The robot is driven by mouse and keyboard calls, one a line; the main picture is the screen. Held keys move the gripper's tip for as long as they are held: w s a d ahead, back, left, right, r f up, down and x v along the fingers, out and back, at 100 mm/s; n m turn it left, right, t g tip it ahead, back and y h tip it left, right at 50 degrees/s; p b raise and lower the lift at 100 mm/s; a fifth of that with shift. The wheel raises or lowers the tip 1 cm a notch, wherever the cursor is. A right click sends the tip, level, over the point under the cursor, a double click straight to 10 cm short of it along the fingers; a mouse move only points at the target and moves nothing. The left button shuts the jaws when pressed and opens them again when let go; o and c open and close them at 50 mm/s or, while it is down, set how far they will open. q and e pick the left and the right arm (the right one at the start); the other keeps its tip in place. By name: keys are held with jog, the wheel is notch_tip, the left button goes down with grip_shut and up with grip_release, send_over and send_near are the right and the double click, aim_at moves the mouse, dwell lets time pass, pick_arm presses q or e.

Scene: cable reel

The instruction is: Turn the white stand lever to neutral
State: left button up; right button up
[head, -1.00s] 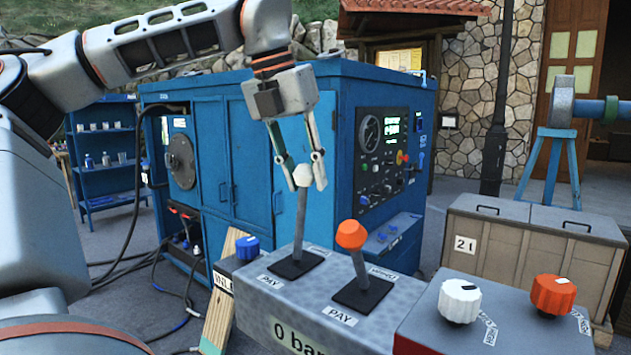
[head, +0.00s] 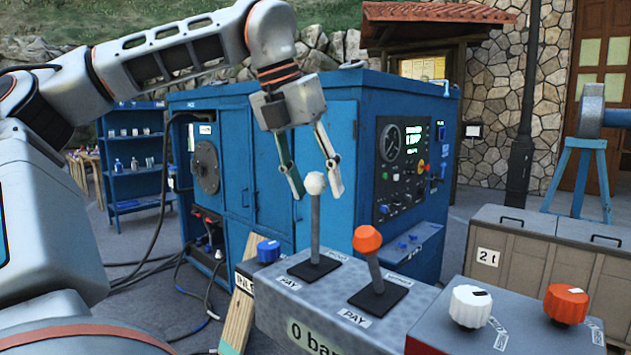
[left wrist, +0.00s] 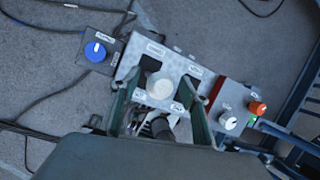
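The white stand lever (head: 315,222) has a round white knob and a grey shaft. It stands near upright in its black slot plate on the grey stand (head: 290,316), between labels, one reading PAY. My left gripper (head: 317,193) is open above it, a finger on each side of the white knob, with a visible gap at the right finger. The left wrist view looks down on the white knob (left wrist: 160,87) between the two spread fingers. Contact with the left finger is hard to tell. My right gripper is not in view.
An orange-knobbed lever (head: 368,242) stands close to the right. A red box (head: 500,335) carries white and orange dials. A blue dial (head: 268,252) is at the left. A blue power unit (head: 330,150) stands behind, crates (head: 530,250) at the right.

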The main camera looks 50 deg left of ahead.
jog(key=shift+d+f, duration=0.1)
pick_arm(q)
jog(key=v, duration=1.2)
jog(key=shift+w+a+f, duration=0.1)
dwell(0.3)
